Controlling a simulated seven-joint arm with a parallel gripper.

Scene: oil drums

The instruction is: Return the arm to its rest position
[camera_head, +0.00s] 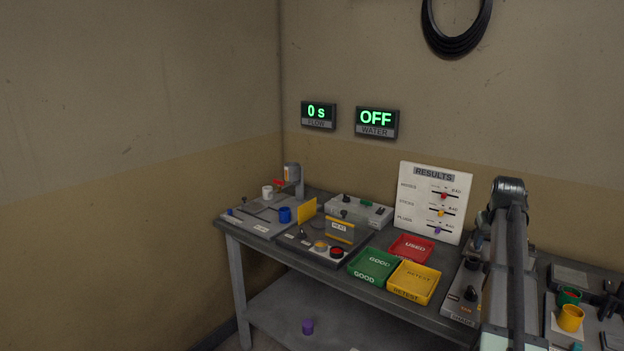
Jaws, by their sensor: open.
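My arm (508,260) stands at the right of the head view, in front of the bench. Its dark bend is at the top, and its links run down to the lower edge of the picture. I cannot make out my gripper; the end of the arm is hidden or outside the picture. No object shows held by the visible part of the arm.
The grey bench (235,230) holds a green tray (373,279), yellow tray (434,273), red tray (432,238), blue cup (285,215) and white cup (267,192). A results board (404,190) stands behind. A yellow cup (571,318) is right of my arm. A purple object (307,327) lies below.

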